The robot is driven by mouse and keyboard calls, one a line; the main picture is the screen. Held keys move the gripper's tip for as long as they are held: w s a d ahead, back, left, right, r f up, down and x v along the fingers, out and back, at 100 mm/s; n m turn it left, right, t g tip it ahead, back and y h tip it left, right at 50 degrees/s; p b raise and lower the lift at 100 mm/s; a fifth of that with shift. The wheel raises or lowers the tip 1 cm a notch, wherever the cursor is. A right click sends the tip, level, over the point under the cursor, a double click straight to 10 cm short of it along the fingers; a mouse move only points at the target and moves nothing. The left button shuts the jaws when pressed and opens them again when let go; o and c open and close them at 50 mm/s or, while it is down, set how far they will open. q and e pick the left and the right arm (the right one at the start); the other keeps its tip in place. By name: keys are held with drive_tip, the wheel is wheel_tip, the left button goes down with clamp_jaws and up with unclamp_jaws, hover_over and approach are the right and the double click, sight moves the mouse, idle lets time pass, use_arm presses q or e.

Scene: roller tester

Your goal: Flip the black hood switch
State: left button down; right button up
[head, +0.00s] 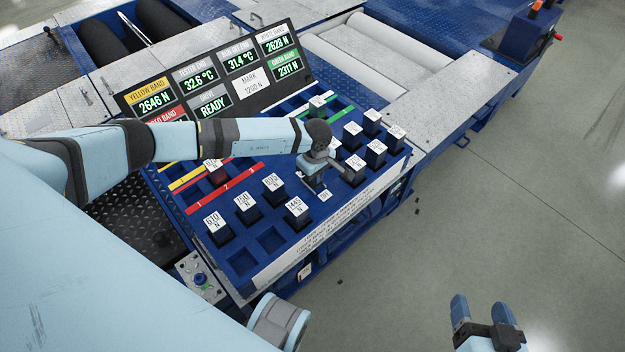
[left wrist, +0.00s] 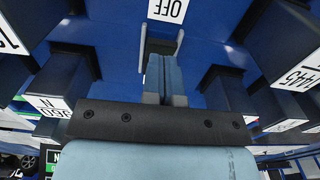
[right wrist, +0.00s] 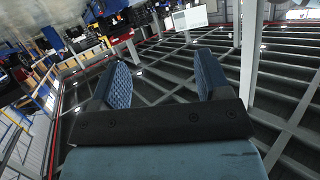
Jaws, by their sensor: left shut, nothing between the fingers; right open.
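My left gripper (head: 315,183) reaches down onto the blue panel (head: 240,262) among black blocks. Its fingers are shut and empty in the left wrist view (left wrist: 165,75). A white OFF label (left wrist: 168,9) lies just beyond the fingertips; it also shows beside the gripper in the head view (head: 326,195). Thin grey side pieces (left wrist: 179,42) stand on either side near the fingertips, and I cannot tell whether they touch. The black hood switch is not clearly seen; the gripper covers that spot. My right gripper (head: 482,308) is open and empty, away from the panel, over the floor.
Labelled black blocks stand close around the left gripper, such as one marked 1445 N (head: 297,213). A display board (head: 215,85) stands behind the panel, partly hidden by my arm. A small control box (head: 200,280) sits at the panel's lower left. Floor (head: 520,200) at right is clear.

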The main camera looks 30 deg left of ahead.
use_arm(q)
drive_tip(key=shift+s+f+b, duration=0.1)
drive_tip(key=shift+f+b, duration=0.9)
drive_tip(key=shift+f, duration=0.1)
idle(0.3)
drive_tip(key=shift+r+p, duration=1.45)
drive_tip(key=shift+r, duration=0.25)
drive_tip(key=shift+r+p, duration=1.25)
drive_tip(key=shift+r, duration=0.6)
